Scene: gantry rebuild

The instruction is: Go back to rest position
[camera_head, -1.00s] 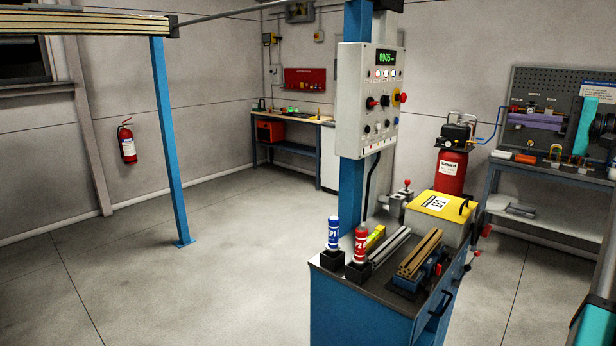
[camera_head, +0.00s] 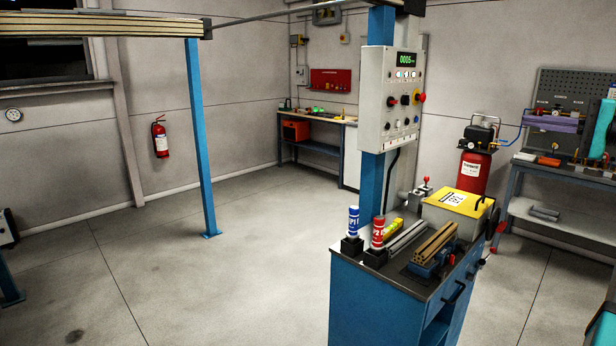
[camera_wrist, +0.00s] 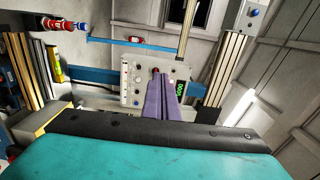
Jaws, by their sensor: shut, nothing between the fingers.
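My gripper (camera_head: 529,121) has purple fingers. In the head view it shows at the right edge on my teal arm, pointing left in front of the pegboard. In the wrist view the fingers (camera_wrist: 160,88) lie side by side, shut and empty. They overlap the grey control panel (camera_wrist: 131,83) in the picture, seen turned in that view. I cannot tell their distance from it. The panel (camera_head: 389,100) hangs on a blue post in the head view.
A blue cabinet (camera_head: 364,304) holds bottles, metal bars and a yellow-topped box (camera_head: 456,206). A red compressor tank (camera_head: 472,172) stands behind it, near a workbench (camera_head: 514,190). A blue post (camera_head: 201,140) stands left. The floor (camera_head: 240,270) between is clear.

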